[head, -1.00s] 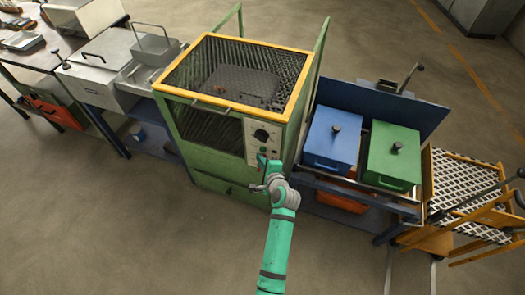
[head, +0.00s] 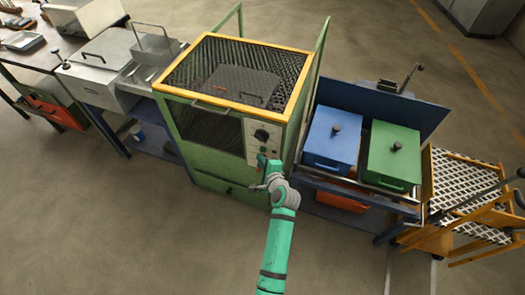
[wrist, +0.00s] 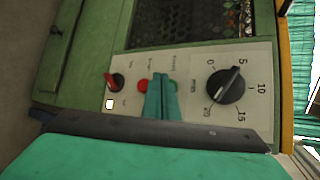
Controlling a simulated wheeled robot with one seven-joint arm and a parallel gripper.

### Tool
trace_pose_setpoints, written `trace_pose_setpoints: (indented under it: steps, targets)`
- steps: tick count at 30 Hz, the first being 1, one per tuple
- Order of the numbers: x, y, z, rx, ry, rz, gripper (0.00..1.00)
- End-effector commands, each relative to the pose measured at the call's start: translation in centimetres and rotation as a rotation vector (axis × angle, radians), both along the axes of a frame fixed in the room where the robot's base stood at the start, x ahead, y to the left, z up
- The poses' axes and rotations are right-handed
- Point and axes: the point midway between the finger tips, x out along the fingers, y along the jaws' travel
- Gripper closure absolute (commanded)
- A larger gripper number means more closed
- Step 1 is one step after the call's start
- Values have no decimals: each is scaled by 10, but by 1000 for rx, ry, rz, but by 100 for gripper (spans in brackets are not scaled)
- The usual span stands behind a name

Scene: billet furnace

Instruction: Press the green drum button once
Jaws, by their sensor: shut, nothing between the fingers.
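The cream control panel (wrist: 205,90) is on the front of the green furnace cabinet (head: 215,150). In the wrist view it carries a round green button (wrist: 172,86), a red button (wrist: 143,84), a red-tipped switch (wrist: 115,80) and a large black dial (wrist: 226,86). My teal gripper (wrist: 161,82) is shut and empty, with its tips over the panel between the red and green buttons. I cannot tell whether the tips touch the green button. In the head view my gripper (head: 262,161) is at the panel's lower part.
A small lit square lamp (wrist: 109,104) is below the switch. Blue (head: 332,139) and green (head: 392,155) lidded boxes stand right of the cabinet, with an orange cart (head: 465,190) beyond. The floor in front is clear.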

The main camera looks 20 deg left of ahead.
Motion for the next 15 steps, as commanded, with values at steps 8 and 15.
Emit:
trace_pose_setpoints:
  steps: [8, 15]
  targets:
    - [8, 0, 0, 0, 0, 0, 100]
    - [8, 0, 0, 0, 0, 0, 100]
